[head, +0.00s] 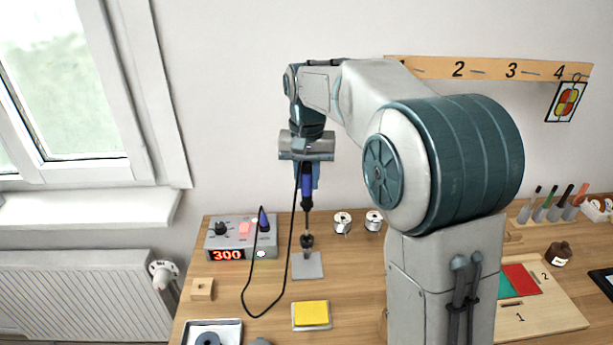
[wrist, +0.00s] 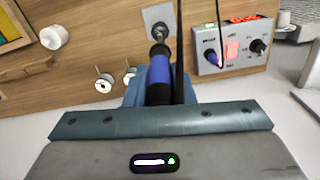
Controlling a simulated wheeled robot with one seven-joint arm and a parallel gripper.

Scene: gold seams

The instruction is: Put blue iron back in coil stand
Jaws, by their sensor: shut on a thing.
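The blue iron (head: 307,185) hangs upright, tip down, with its cable looping to the left. My gripper (head: 308,178) is shut on its blue handle, which also shows in the wrist view (wrist: 159,75). The coil stand (head: 307,242) is a dark coil on a grey square plate (head: 308,268), directly below the iron. The iron's thin tip reaches down to the coil's top; I cannot tell whether it is inside. In the wrist view the stand's plate (wrist: 153,14) shows past the iron's tip, and the iron partly hides the coil.
The station (head: 231,240) with a red 300 display stands left of the stand; a dark-blue pointed thing (head: 263,219) is on it. Two wire spools (head: 342,222) stand to the right. A yellow sponge (head: 311,314) lies in front, and a wooden block (head: 202,289) at left.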

